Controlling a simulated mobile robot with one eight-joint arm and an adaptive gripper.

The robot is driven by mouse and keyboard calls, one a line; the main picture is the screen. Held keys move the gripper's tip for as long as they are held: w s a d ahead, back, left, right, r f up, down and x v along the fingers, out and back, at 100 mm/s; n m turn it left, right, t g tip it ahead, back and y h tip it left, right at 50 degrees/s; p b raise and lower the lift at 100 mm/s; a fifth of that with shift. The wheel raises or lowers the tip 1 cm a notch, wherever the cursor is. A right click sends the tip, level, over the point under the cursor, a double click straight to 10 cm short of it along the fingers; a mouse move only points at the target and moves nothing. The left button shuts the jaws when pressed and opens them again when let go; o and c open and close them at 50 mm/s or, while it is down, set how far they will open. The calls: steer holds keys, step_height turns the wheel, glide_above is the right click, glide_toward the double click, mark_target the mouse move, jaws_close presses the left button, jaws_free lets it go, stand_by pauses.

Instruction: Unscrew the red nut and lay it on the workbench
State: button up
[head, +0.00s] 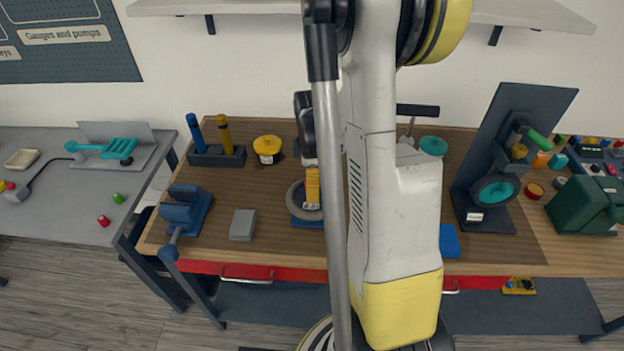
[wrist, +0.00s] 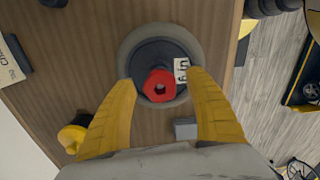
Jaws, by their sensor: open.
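In the wrist view, the red nut (wrist: 152,92) sits near the middle of a dark hub inside a grey ring-shaped wheel (wrist: 195,48). A white label with dark print lies beside the nut. My gripper (wrist: 160,77) is open, with one yellow finger on each side of the nut and a gap to each. Nothing is held. In the head view, a yellow finger of my gripper (head: 312,186) shows over the wheel (head: 294,199) on the wooden workbench (head: 262,222). My arm hides part of the wheel there, and the nut cannot be seen.
A blue vise (head: 185,208) and a grey block (head: 243,225) stand left of the wheel. A yellow-capped pot (head: 267,148) is behind it. A dark upright stand (head: 487,205) with a wheel is at the right. Bare wood shows between the block and the wheel.

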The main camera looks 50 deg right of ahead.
steer(key=c, duration=1.3)
steer(key=n+b, duration=0.1)
steer(key=n, duration=0.2)
steer(key=shift+f+n, duration=0.1)
steer(key=shift+n, duration=0.2)
steer(key=n, duration=0.3)
steer(key=shift+n+b, duration=0.4)
steer(key=n, duration=0.6)
steer(key=shift+b, duration=0.4)
steer(key=o, duration=1.2)
